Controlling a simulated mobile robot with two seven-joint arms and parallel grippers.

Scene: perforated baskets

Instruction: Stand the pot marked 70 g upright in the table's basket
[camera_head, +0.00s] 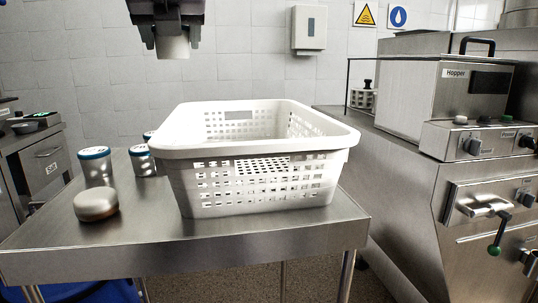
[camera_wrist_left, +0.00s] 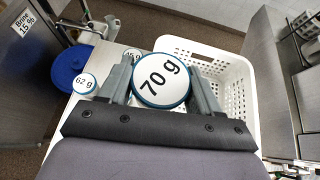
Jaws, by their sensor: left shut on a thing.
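My left gripper (camera_head: 171,38) comes down at the top of the head view, shut on a pale pot (camera_head: 173,48). In the left wrist view its fingers clasp both sides of the pot, whose white lid with a blue rim reads 70 g (camera_wrist_left: 161,78). The pot hangs roughly upright, high above the table. The white perforated basket (camera_head: 250,149) stands on the metal table (camera_head: 285,232); it also shows in the left wrist view (camera_wrist_left: 236,66), beside and below the held pot. The part of its floor that shows looks empty. My right gripper is not in view.
Blue-lidded pots (camera_head: 96,167) stand left of the basket, one marked 62 g (camera_wrist_left: 85,83); another is partly hidden behind my finger. A hopper machine (camera_head: 430,105) stands to the right.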

